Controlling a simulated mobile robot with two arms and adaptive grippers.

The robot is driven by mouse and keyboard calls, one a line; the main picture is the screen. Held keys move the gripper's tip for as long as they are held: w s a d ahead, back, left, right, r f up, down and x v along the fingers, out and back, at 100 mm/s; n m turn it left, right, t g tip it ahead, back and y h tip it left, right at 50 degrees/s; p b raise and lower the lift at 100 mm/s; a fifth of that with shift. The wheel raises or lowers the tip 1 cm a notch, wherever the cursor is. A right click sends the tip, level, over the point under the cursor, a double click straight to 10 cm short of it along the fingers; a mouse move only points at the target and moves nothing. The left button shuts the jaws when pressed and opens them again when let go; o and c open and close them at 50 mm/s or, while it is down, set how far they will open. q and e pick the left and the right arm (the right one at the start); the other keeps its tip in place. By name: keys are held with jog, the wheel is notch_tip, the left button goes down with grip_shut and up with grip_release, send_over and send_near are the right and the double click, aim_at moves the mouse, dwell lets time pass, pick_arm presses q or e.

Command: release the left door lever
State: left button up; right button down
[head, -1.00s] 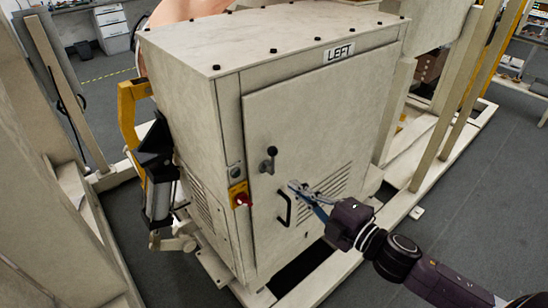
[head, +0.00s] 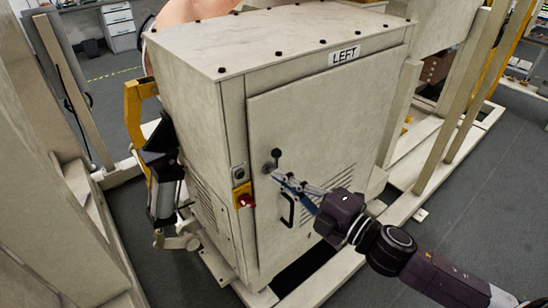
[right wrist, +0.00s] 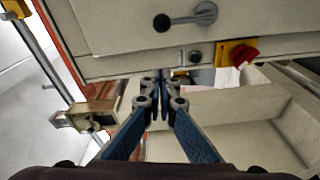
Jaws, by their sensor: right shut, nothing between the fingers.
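The left door (head: 325,120) is a pale cabinet door under a LEFT label (head: 344,56), and it looks shut. Its lever (head: 271,165) is a small grey arm with a black ball knob, near the door's left edge. In the right wrist view the lever (right wrist: 190,18) lies at the top, with its black knob at the left end. My right gripper (head: 275,177) is shut and empty, its tips just below the lever in the head view. In the right wrist view the gripper (right wrist: 163,88) shows apart from the lever. My left gripper is not in view.
A black pull handle (head: 288,211) sits on the door just below my right gripper. A red rotary switch on a yellow plate (head: 243,195) and a round button (head: 239,173) are left of the door. Pale frame posts (head: 468,90) stand at the right.

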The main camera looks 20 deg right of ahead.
jog(key=w+p, duration=0.1)
jog(key=w, duration=0.1)
jog(key=w+p, duration=0.1)
jog(key=w, duration=0.1)
jog(key=w+p, duration=0.1)
jog(key=w, duration=0.2)
jog(key=shift+w+a+f+p, duration=0.1)
jog(key=shift+a+f+p, duration=0.15)
jog(key=shift+p, duration=0.1)
jog(key=shift+d, duration=0.5)
jog(key=shift+f, duration=0.1)
jog(key=shift+a, duration=0.1)
